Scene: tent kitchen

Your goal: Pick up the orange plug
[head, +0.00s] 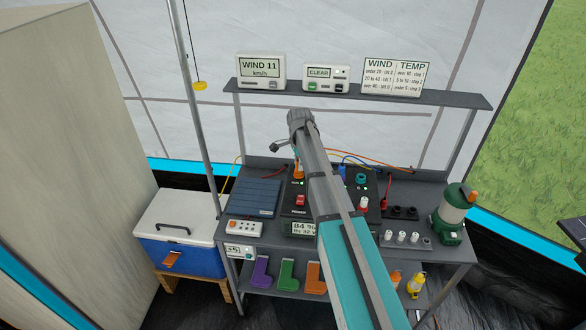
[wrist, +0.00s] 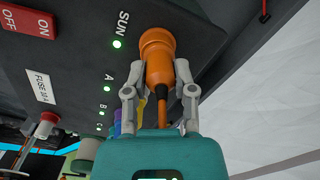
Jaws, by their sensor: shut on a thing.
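The plug's wide end is at the black panel beside the SUN label and a lit green light. I cannot tell whether it is still seated in a socket. In the head view a bit of the orange plug (head: 298,170) shows left of my arm, at the back of the black box.
A shelf (head: 430,98) with displays runs above. Cables cross behind the box.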

